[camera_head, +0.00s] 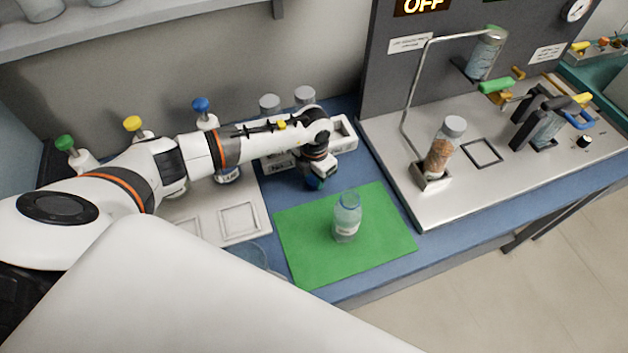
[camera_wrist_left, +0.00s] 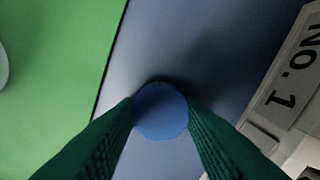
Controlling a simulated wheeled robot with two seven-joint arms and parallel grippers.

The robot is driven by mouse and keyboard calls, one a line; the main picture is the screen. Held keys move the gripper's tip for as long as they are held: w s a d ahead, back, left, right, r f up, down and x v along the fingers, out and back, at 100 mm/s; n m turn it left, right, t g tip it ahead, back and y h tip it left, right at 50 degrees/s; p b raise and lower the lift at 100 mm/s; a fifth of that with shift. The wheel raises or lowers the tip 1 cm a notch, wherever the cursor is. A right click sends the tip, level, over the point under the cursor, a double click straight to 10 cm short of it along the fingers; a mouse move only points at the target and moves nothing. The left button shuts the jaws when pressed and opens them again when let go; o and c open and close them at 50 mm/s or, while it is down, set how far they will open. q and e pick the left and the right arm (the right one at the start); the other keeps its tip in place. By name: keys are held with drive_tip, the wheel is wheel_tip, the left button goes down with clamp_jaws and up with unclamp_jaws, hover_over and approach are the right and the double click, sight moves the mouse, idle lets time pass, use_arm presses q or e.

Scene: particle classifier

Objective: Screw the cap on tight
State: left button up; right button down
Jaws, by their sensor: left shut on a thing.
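A clear bottle (camera_head: 346,218) with a white label stands upright on the green mat (camera_head: 300,255), with no cap seen on its mouth. In the left wrist view the edge of a pale round thing, probably this bottle, shows at the far left. My left gripper (camera_head: 316,181) is behind and left of the bottle, near the mat's back edge. Its green fingers are shut on a round blue cap (camera_wrist_left: 160,110), apart from the bottle and over the blue table. The cap is mostly hidden in the head view. My right gripper is not seen.
A white rack (camera_head: 345,135) with grey-capped bottles stands behind my left gripper, and its "NO. 1" label (camera_wrist_left: 300,75) shows in the wrist view. A steel machine base (camera_head: 450,195) holding a jar of brown grains (camera_head: 440,155) is at right. The mat around the bottle is clear.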

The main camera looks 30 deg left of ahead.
sight(314, 180)
use_arm(q)
drive_tip(key=shift+r, duration=0.1)
wheel_tip(314, 180, up, 10)
drive_tip(key=b, duration=0.2)
idle(0.4)
